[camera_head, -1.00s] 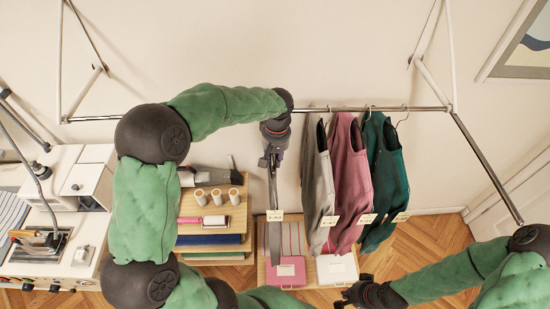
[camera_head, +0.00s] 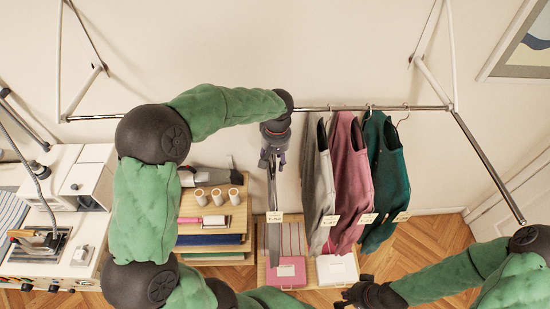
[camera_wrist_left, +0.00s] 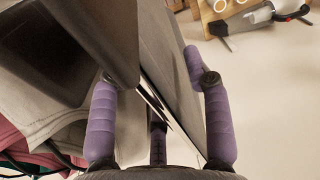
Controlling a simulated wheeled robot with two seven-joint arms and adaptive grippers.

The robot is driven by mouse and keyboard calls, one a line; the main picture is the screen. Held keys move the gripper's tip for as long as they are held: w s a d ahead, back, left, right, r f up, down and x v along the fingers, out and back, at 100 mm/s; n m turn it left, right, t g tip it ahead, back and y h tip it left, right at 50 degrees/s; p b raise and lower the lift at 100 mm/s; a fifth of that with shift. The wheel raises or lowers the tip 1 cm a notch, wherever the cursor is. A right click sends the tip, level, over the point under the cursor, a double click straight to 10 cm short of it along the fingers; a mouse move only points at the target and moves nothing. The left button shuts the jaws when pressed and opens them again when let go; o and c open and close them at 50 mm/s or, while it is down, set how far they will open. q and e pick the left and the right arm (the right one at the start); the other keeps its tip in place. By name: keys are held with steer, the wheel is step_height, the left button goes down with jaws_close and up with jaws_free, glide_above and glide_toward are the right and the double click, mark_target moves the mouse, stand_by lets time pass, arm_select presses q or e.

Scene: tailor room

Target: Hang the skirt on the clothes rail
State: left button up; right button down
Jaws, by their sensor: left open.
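The skirt (camera_head: 274,195) hangs edge-on as a narrow grey strip with a price tag, below the clothes rail (camera_head: 330,108) and left of the other garments. In the left wrist view the dark grey skirt (camera_wrist_left: 178,85) passes between my purple fingers. My left gripper (camera_head: 272,160) is open around the skirt's upper part, just under the rail; the left wrist view shows its fingers (camera_wrist_left: 160,120) spread on either side. My arm hides the rail above the skirt, so I cannot see its hook. My right gripper (camera_head: 352,296) is low at the bottom edge, away from the skirt; its jaws are unclear.
A grey garment (camera_head: 317,190), a pink one (camera_head: 350,185) and a green one (camera_head: 385,180) hang close on the right. A wooden shelf (camera_head: 238,215) with thread spools stands left of the skirt. Below are a pink box (camera_head: 287,271) and a white box (camera_head: 337,268).

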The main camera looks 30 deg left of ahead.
arm_select(q)
step_height(320, 180, up, 12)
steer(key=shift+d, duration=0.25)
stand_by(0.3)
